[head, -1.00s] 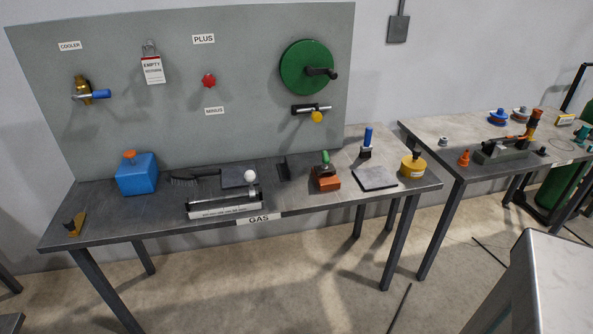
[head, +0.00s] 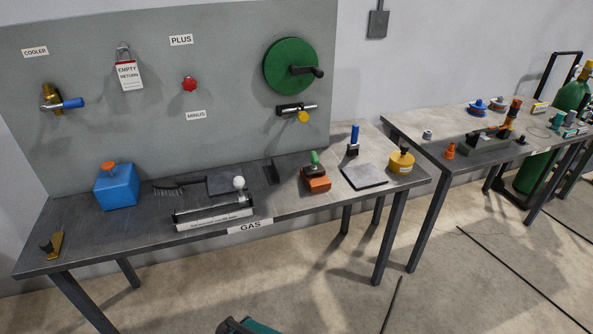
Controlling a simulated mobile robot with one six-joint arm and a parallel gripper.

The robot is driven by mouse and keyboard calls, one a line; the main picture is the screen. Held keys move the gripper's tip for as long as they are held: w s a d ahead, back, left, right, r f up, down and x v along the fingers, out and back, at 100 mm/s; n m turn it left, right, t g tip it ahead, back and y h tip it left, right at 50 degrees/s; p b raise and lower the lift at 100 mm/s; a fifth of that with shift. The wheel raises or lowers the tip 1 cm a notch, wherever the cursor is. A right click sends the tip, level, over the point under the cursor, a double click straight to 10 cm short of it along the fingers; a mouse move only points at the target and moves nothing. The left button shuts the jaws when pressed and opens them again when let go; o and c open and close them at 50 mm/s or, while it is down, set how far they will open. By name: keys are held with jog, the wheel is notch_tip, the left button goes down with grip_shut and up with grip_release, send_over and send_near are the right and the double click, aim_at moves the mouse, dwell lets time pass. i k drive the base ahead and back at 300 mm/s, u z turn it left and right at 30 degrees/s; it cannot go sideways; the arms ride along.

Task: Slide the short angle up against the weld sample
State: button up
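A small dark upright piece (head: 271,172), which looks like the short angle, stands on the near bench by the foot of the grey panel. A flat dark grey plate (head: 364,177) lies on the right part of the same bench. A second dark plate (head: 224,182) lies behind the black-and-white fixture. I cannot tell for sure which plate is the weld sample. The upright piece is apart from both plates. My gripper does not show in the head view.
An orange block with a green handle (head: 316,178) stands between the upright piece and the right plate. A blue-handled tool (head: 353,143) and a yellow can (head: 401,162) are nearby. A blue box (head: 116,187) stands left. A teal-and-dark shape (head: 250,326) is cut off below.

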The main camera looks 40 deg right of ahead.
aim_at(272, 175)
jog(key=u, duration=1.4)
jog(key=k, duration=0.1)
jog(key=z, duration=2.6)
jog(key=k, duration=0.9)
jog(key=u, duration=0.2)
jog(key=i, duration=0.6)
